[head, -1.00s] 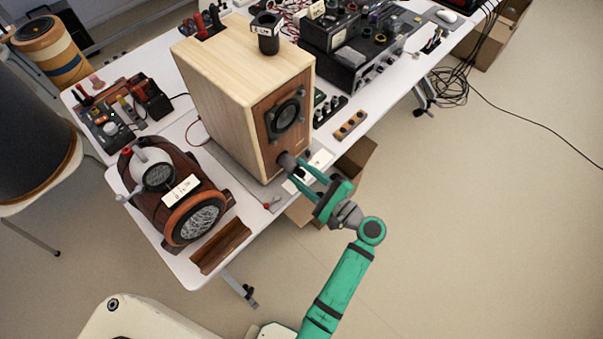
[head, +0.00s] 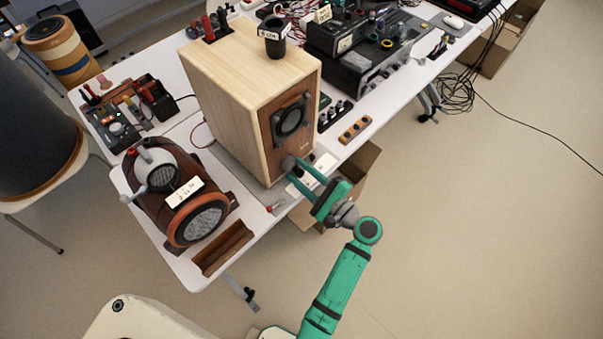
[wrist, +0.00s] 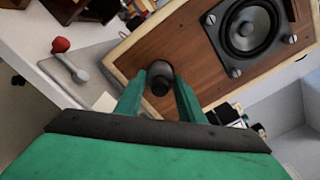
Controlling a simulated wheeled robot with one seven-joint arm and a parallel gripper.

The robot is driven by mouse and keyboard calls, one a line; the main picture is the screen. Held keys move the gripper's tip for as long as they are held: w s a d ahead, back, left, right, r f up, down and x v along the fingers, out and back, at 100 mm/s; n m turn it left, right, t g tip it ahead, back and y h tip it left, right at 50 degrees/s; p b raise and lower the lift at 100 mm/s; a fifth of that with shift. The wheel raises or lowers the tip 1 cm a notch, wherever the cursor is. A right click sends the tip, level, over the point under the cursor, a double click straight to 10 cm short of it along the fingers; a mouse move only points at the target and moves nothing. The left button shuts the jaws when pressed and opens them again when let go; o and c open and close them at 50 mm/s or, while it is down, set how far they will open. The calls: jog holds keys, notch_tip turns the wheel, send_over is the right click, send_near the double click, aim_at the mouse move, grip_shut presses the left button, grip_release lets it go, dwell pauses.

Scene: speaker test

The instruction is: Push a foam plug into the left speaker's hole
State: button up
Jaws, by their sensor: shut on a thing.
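A pale wooden box speaker (head: 225,105) stands on the table, its brown front with a dark round driver facing right. My gripper (head: 294,168) is at the lower part of that front, shut on a dark grey foam plug (head: 287,162). In the wrist view the plug (wrist: 159,72) sits between the two green fingers, in front of the brown speaker front (wrist: 190,45) below the driver (wrist: 248,27). The speaker's hole is not visible; the plug may be covering it. I cannot tell whether the plug is touching the front or partly inside.
A brown round-fronted device (head: 182,195) and a brown trough (head: 222,248) are at the table's near left. A dark cup (head: 272,42) stands on the speaker. Electronics (head: 355,70) are behind it. A red-tipped tool (wrist: 68,60) lies nearby. Open floor is at right.

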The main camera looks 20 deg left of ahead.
jog(key=shift+x, duration=1.35)
dwell(1.1)
jog(key=o, duration=1.3)
jog(key=shift+c, duration=0.2)
jog(key=shift+w, duration=0.1)
jog(key=v, duration=1.1)
